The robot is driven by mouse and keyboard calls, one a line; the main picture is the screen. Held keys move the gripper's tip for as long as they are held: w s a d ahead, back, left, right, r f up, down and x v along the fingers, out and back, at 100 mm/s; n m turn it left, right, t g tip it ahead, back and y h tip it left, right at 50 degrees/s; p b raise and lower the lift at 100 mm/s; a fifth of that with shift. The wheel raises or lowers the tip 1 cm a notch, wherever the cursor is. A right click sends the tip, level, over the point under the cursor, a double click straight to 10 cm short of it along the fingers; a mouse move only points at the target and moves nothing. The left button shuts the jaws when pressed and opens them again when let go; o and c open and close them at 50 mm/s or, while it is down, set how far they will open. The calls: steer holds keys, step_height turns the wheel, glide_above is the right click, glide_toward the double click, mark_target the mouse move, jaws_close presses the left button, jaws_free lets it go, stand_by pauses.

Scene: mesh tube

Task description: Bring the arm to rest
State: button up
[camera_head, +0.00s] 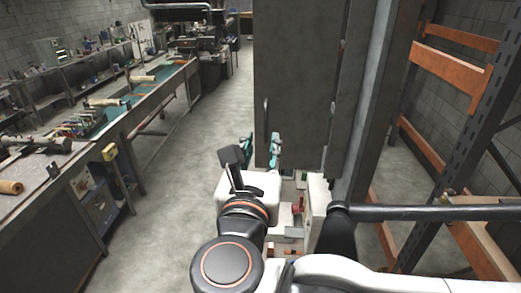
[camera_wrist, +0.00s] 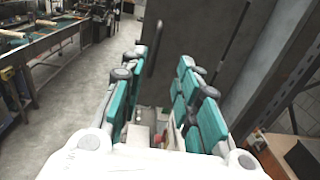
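My gripper (camera_head: 261,148) is in front of the lower part of a tall grey cabinet door, at the middle of the head view. In the wrist view its two teal-padded fingers (camera_wrist: 161,62) stand well apart, with nothing held between them. A dark upright handle (camera_wrist: 154,48) on the door shows beyond the gap between the fingertips, apart from them as far as I can tell. The handle also shows on the grey door (camera_head: 298,80) in the head view. My arm reaches forward from the bottom of the head view.
A long workbench (camera_head: 160,82) with tools runs along the left. An open floor aisle (camera_head: 175,180) lies between it and my arm. Orange and dark racking (camera_head: 455,62) stands close on the right. Red and white items (camera_head: 297,210) sit low beside my arm, partly hidden.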

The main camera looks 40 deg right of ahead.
stand_by(0.4)
step_height(320, 180, down, 33)
steer(key=a+m+g+y+b, duration=0.1)
steer(key=m+g+y+b, duration=0.45)
steer(key=m+b, duration=1)
steer(key=w+a+f+m+y+b, duration=0.1)
steer(key=a+f+m+y+b, duration=0.3)
steer(key=f+b, duration=0.6)
steer(key=w+a+f+m+y+b, duration=0.2)
steer(key=a+f+m+y+b, duration=0.1)
steer(key=f+m+b, duration=0.4)
step_height(320, 180, down, 3)
steer(key=a+b, duration=0.1)
steer(key=b, duration=0.3)
steer(key=shift+f+y, duration=0.15)
steer(key=shift+y, duration=0.2)
steer(key=shift+t, duration=0.25)
